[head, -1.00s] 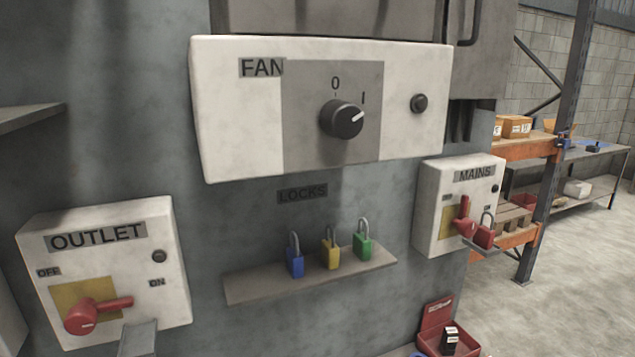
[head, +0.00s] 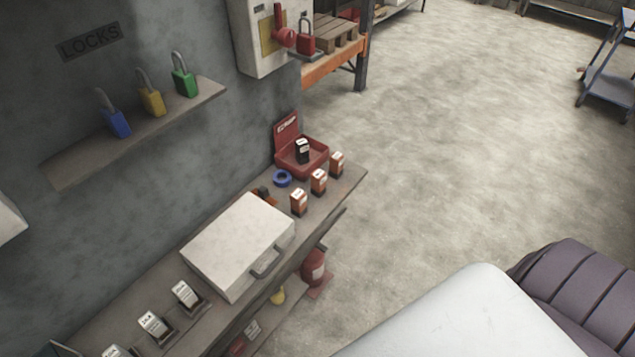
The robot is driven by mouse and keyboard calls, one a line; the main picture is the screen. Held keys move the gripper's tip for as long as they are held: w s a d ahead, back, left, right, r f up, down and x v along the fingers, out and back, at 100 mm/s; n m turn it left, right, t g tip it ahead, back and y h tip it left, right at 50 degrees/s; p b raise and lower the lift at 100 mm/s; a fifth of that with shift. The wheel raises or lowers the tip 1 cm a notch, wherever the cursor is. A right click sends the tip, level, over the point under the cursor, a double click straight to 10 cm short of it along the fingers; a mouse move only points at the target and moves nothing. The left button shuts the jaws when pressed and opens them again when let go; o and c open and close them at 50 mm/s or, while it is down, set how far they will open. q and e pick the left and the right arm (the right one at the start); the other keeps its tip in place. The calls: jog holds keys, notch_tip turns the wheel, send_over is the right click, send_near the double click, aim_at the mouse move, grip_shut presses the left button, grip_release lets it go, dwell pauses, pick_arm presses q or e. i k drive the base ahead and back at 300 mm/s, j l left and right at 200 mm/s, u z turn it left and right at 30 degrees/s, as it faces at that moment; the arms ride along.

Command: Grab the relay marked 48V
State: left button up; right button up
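No gripper of mine shows in the head view. Three small orange relay-like blocks with pale tops stand near the right end of the narrow bench (head: 350,180): a left one (head: 298,202), a middle one (head: 319,181) and a right one (head: 337,162). A black one with a pale top (head: 302,150) stands in an open red box (head: 313,164). Several dark ones with white labels, such as this one (head: 185,295) and this one (head: 154,325), sit at the bench's lower left. Their markings are too small to read, so I cannot tell which says 48V.
A white case with a handle (head: 238,245) lies mid-bench, with a blue tape roll (head: 282,178) behind it. Blue (head: 116,122), yellow (head: 152,102) and green (head: 185,82) padlocks stand on a wall shelf. A red extinguisher (head: 314,267) is below the bench.

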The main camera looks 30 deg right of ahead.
aim_at(319, 177)
jog(key=u, duration=0.35)
jog(key=l+u, duration=0.9)
jog(key=u, duration=0.15)
